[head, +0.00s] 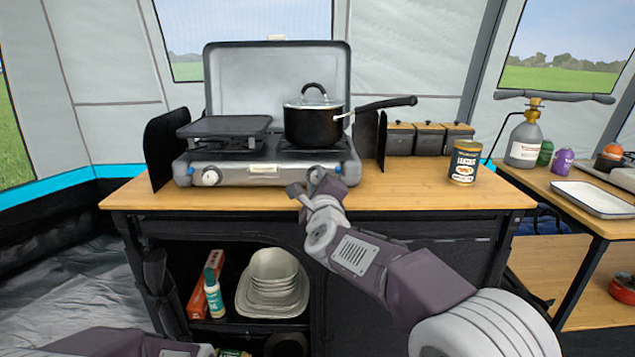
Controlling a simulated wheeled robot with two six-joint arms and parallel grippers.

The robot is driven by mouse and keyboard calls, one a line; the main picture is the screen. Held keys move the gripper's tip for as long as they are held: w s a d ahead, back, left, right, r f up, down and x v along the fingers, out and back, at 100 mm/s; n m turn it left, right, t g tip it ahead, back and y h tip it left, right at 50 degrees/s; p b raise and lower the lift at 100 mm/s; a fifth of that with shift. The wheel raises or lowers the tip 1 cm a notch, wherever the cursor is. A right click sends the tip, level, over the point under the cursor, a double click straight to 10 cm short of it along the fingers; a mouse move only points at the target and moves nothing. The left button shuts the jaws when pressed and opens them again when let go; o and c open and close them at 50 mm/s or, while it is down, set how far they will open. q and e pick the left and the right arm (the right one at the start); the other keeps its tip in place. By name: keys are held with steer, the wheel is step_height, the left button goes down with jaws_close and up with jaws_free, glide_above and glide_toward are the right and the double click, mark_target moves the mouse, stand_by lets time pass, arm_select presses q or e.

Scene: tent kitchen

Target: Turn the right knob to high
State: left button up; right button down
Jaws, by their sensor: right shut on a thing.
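A grey two-burner camp stove (262,170) stands on the wooden counter with its lid up. Its left knob (210,177) is white and in plain view on the front panel. The right knob (317,173) is mostly hidden by my right gripper (316,182), which reaches up to it from the lower right and is shut on it. Which way the right knob points cannot be told. Part of my left arm shows at the bottom left; its gripper is out of view.
A black lidded pot (313,124) sits on the right burner, its handle pointing right. A flat griddle (224,126) covers the left burner. A can (464,162) stands right of the stove. The counter's front strip (250,196) is clear.

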steer(key=n+p, duration=0.3)
steer(key=shift+r, duration=0.25)
steer(key=n+p, duration=0.6)
steer(key=shift+g+h, duration=0.3)
steer(key=shift+g, duration=0.1)
steer(key=shift+f+n+p, duration=0.15)
steer(key=shift+n+p, duration=0.8)
steer(key=shift+f+n+p, duration=0.1)
steer(key=shift+n+p, duration=0.8)
steer(key=shift+n, duration=0.05)
steer(key=c, duration=1.3)
jaws_free()
steer(key=shift+c, duration=0.2)
steer(key=s+p, duration=0.1)
steer(key=s, duration=0.8)
steer(key=shift+r, duration=0.35)
